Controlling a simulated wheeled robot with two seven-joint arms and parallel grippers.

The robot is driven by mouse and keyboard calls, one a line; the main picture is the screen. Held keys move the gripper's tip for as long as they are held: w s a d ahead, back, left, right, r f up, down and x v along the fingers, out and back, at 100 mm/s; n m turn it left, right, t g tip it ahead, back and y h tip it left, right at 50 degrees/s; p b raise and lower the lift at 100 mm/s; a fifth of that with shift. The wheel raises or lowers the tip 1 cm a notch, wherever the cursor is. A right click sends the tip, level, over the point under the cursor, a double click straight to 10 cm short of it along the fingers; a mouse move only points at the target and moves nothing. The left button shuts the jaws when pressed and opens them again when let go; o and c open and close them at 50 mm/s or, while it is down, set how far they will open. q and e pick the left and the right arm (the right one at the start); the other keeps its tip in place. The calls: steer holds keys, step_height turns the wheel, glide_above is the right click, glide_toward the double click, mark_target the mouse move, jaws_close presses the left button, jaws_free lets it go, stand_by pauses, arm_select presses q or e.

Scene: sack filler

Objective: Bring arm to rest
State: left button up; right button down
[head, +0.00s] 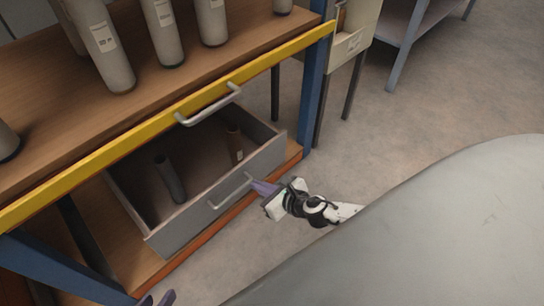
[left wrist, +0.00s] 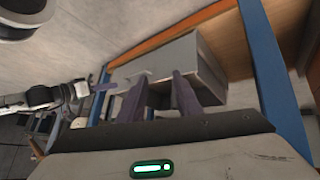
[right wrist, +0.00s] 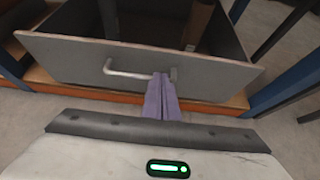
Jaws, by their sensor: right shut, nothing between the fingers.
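My right gripper (head: 258,187) is at the front of the open grey drawer (head: 205,212), beside its metal handle (head: 236,188). In the right wrist view its purple fingers (right wrist: 160,95) are together with nothing between them, and their tips overlap the right part of the handle (right wrist: 128,71). I cannot tell whether they touch it. My left gripper (head: 155,298) shows only its purple fingertips at the bottom edge of the head view. In the left wrist view its fingers (left wrist: 158,95) stand apart and empty, with the drawer (left wrist: 172,60) beyond them.
The drawer holds a dark grey cylinder (head: 169,178) and a brown bottle (head: 235,145). Above it is a wooden bench top (head: 215,50) with a yellow edge and several grey cylinders. A blue leg (head: 315,85) stands right of the drawer.

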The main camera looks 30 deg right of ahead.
arm_select(q)
steer(key=shift+s+a+r+n+t+p, duration=0.1)
steer(key=shift+a+r+n+t+p, duration=0.2)
steer(key=shift+a+r+t+p, duration=0.2)
arm_select(e)
steer(key=v, duration=0.5)
